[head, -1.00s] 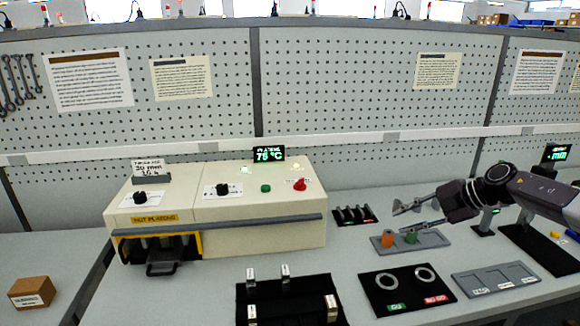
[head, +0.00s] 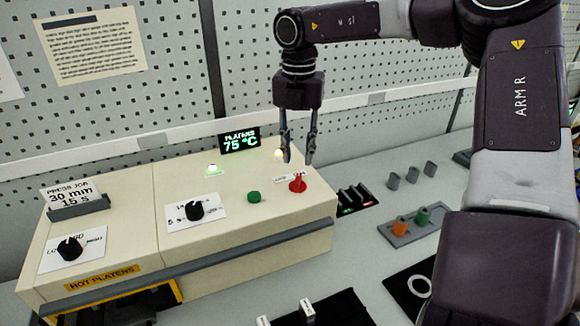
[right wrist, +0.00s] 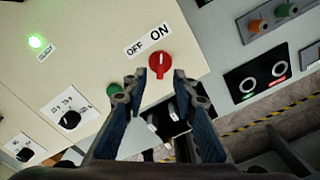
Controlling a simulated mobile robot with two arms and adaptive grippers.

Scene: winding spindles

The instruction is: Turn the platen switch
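The platen switch is a red rotary knob (head: 297,183) on the right of the cream press top (head: 130,215). In the right wrist view the red knob (right wrist: 159,64) has a white mark pointing up toward the ON label (right wrist: 160,33), with the OFF label (right wrist: 134,48) to its left. My right gripper (head: 298,160) points down just above and behind the knob, fingers apart. In the right wrist view its two fingertips (right wrist: 155,80) stand on either side below the knob, with nothing between them. My left gripper is not in view.
The display (head: 240,142) reads 75 °C. A green button (head: 254,197) and black dials (head: 195,210) sit left of the knob. Right of the press stand a black rack (head: 355,198) and a grey tray with orange and green pieces (head: 410,228).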

